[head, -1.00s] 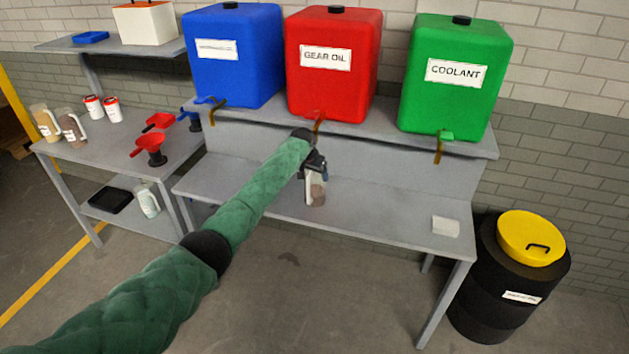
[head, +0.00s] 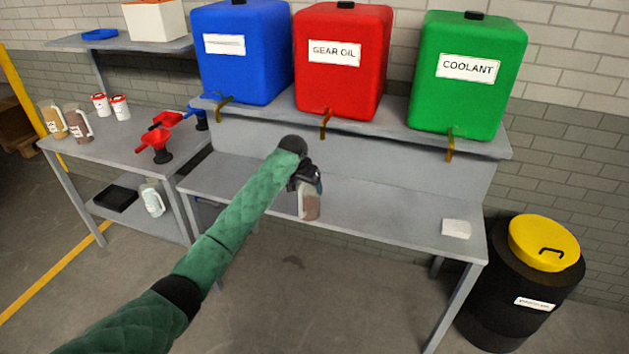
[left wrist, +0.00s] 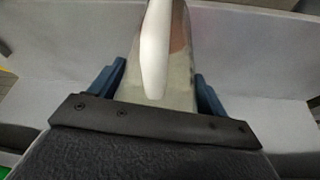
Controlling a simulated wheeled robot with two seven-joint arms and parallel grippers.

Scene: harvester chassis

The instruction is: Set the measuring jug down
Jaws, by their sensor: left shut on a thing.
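The measuring jug (head: 309,203) is a clear jug with brown contents and a pale handle, at the front part of the grey bench, below the red gear oil tank. My left gripper (head: 306,178) is shut on its handle from above. In the left wrist view the white handle (left wrist: 155,50) stands between the two blue fingers of the left gripper (left wrist: 158,85). The jug looks upright. I cannot tell whether its base touches the bench top. My right gripper is not in view.
The bench top (head: 380,215) is clear around the jug except for a white cloth or block (head: 456,229) at right. Blue (head: 240,60), red (head: 342,70) and green (head: 466,85) tanks stand on the raised shelf behind. A black drum (head: 520,290) stands at right.

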